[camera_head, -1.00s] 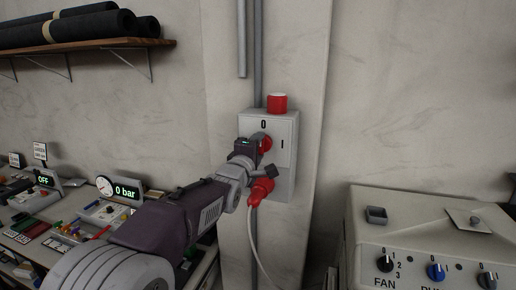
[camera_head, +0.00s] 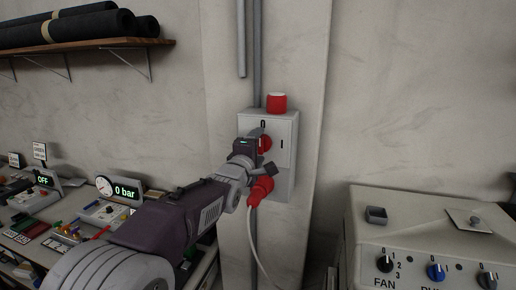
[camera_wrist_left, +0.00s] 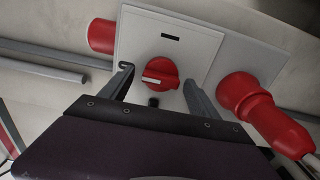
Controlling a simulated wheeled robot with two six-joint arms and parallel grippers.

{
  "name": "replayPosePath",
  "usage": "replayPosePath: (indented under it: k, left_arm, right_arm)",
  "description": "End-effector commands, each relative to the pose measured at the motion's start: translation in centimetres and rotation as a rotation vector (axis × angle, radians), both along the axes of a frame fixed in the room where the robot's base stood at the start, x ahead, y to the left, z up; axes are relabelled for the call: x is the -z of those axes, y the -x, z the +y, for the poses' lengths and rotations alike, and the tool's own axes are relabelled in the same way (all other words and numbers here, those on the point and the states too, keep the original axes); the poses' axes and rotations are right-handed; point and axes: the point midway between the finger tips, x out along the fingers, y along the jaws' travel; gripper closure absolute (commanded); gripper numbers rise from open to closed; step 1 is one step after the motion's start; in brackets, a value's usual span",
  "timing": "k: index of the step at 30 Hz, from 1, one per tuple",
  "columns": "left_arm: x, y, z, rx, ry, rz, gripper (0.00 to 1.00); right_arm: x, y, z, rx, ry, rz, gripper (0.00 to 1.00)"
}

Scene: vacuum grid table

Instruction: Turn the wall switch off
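The wall switch is a pale grey box (camera_head: 284,165) with a red rotary knob (camera_head: 265,144), a 0 above it and an I to its right. In the left wrist view the knob (camera_wrist_left: 160,73) shows turned sideways, its white mark on the left half, the side of the 0. My left gripper (camera_head: 258,140) is at the box front. In the wrist view its open fingers (camera_wrist_left: 157,80) stand on either side of the knob, with gaps between; nothing is held. My right gripper is not in view.
A red cap (camera_head: 277,102) tops the box. A red plug (camera_head: 261,189) with a pale cable sticks out below the knob. A grey panel (camera_head: 430,225) with dials stands at right. A cluttered bench (camera_head: 50,245) lies at left, under a shelf (camera_head: 75,48) of black rolls.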

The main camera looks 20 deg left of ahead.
Motion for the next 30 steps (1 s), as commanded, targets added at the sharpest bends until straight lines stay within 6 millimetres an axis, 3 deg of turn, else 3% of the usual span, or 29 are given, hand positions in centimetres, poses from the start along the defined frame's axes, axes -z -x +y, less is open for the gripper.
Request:
replayPosePath:
  k: [5,18,30]
  left_arm:
    - [0.2,0.6,0.0,0.000,-0.001,0.000,0.29]
    - [0.1,8.4,0.3,0.000,-0.001,0.000,0.29]
    - [0.1,9.0,0.3,0.000,0.000,0.001,0.29]
  right_arm:
    - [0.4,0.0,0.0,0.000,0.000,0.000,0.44]
    - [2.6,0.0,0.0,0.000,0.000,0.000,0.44]
    - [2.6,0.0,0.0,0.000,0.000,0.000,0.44]
